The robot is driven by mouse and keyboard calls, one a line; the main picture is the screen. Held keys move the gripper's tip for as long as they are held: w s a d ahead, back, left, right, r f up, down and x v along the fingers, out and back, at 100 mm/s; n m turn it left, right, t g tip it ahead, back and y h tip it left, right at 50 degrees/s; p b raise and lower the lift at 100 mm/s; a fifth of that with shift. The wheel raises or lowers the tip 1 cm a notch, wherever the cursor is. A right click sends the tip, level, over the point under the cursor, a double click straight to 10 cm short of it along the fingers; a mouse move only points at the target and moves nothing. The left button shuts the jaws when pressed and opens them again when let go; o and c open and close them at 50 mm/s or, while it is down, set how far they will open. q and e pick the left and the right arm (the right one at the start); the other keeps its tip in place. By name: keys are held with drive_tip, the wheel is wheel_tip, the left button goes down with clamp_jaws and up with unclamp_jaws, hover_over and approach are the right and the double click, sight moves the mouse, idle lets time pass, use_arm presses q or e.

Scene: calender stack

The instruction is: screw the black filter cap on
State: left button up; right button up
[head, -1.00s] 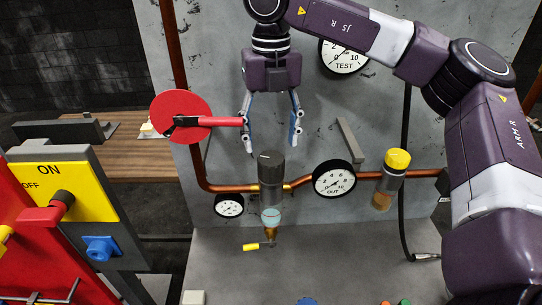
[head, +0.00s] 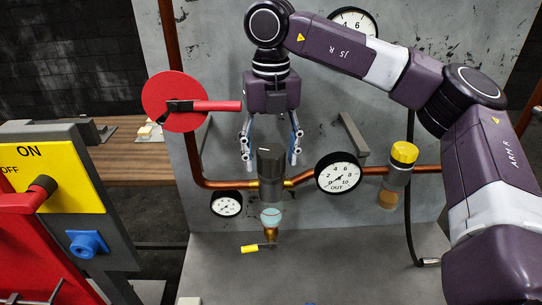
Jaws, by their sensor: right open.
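The black filter cap (head: 271,161) stands upright on top of the dark filter body (head: 271,188) on the copper pipe, with a clear bowl (head: 271,217) below it. A white mark shows on the cap's top. My right gripper (head: 271,163) points down from above, with its fingers open. The fingertips hang on either side of the cap, at about the height of its top in the picture. I see a gap between each finger and the cap. Whether the fingers are level with the cap in depth I cannot tell. My left gripper is not in view.
A red disc with a red handle (head: 217,106) is left of the gripper. The OUT gauge (head: 338,173), a grey bracket (head: 353,138) and a yellow-capped unit (head: 404,153) are to the right. A yellow-handled drain valve (head: 250,249) hangs below. A red-and-yellow ON/OFF panel (head: 75,185) stands left.

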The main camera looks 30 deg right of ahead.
drive_tip(key=c, duration=1.1)
drive_tip(key=shift+f+m+b, duration=0.1)
drive_tip(key=shift+m+b, duration=0.2)
drive_tip(key=shift+m, duration=0.8)
drive_tip(key=shift+m+b, duration=0.4)
drive_tip(key=shift+m, duration=0.7)
drive_tip(key=shift+m+b, duration=0.3)
drive_tip(key=shift+m, duration=0.8)
